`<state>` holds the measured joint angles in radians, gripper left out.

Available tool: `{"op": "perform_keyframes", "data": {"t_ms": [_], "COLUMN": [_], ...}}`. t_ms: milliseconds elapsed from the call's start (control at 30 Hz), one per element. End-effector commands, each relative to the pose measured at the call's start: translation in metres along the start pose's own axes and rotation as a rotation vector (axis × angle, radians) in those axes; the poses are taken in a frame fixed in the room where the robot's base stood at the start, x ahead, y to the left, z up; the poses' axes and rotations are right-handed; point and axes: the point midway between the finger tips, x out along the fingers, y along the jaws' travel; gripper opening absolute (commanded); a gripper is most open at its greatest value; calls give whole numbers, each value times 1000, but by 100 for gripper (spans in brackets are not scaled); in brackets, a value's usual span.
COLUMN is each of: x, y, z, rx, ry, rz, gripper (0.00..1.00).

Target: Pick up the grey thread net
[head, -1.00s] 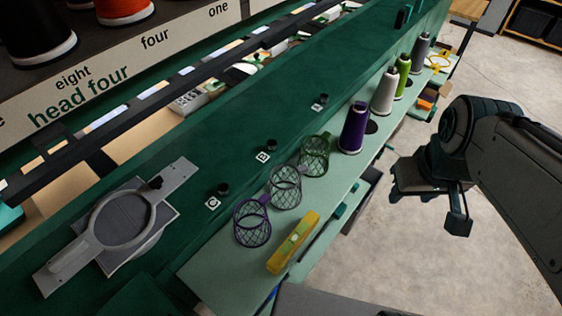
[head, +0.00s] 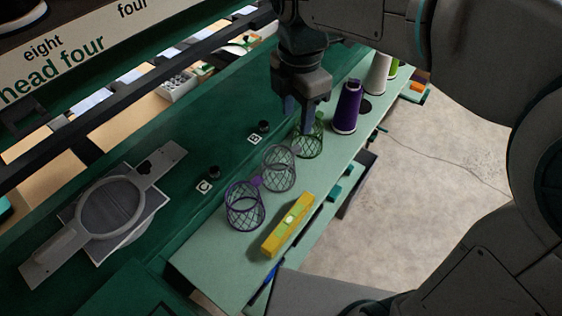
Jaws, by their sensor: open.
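The grey thread net (head: 279,169) stands on the pale green shelf (head: 222,262) in the head view, a mesh cylinder between the other two nets. The purple thread net (head: 244,207) is to its lower left, close to it. The green thread net (head: 310,143) is to its upper right, its top partly hidden by my gripper. My gripper (head: 297,116) points down with its fingers apart and empty, above and beside the green net, up and right of the grey net. I cannot tell whether a finger touches the green net.
A yellow level-like block (head: 288,225) lies in front of the nets. A purple thread cone (head: 347,107) and a white cone (head: 377,74) stand farther along the shelf. A grey embroidery hoop (head: 110,208) lies at left. Small black knobs (head: 214,172) line the green panel behind.

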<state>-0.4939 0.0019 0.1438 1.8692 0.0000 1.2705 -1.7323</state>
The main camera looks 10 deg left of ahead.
Motion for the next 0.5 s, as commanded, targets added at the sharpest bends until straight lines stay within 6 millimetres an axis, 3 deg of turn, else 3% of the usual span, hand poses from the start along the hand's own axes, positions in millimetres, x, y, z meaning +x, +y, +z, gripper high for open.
{"op": "perform_keyframes", "data": {"t_ms": [300,500], "x": [61,78], "y": [-1,-1], "z": [0,0], "rx": [2,3], "ry": [1,0], "rz": [-5,-2], "gripper": [44,44]}}
